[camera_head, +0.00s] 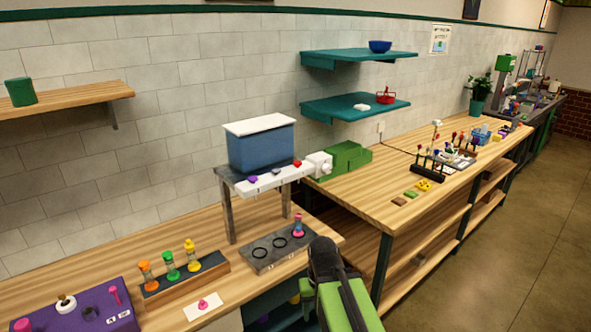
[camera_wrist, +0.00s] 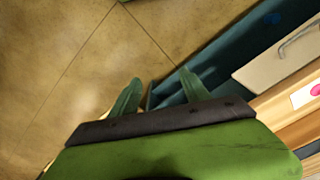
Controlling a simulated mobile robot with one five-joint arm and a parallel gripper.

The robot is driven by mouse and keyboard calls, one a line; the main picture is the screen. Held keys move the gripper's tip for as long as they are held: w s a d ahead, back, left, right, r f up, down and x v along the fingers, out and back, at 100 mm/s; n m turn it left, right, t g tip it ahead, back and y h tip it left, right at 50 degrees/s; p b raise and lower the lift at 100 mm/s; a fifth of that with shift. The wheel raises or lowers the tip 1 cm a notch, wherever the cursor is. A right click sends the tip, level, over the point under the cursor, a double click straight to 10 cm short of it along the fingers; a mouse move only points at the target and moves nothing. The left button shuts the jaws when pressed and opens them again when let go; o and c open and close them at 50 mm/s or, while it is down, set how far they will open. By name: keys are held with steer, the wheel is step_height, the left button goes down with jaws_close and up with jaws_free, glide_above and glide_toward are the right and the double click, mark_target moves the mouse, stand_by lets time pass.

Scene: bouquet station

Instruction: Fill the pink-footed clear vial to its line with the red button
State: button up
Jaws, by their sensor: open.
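The red button (camera_head: 297,163) is on the dispenser's white front ledge, above the vial. My arm shows at the bottom centre of the head view, in front of the tray. My gripper (camera_wrist: 160,92) is open and empty in the wrist view, its green fingers apart over the floor beside the counter. It touches neither vial nor button.
The dispenser has a blue tank (camera_head: 262,148) and a purple button (camera_head: 253,179). Orange, green and yellow vials stand in a wooden rack (camera_head: 188,278) to the left. A white card (camera_head: 203,306) bears a pink piece. A purple box (camera_head: 80,308) is farther left.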

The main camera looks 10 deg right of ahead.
jaws_close()
steer(key=shift+s+d, duration=0.1)
stand_by(1.6)
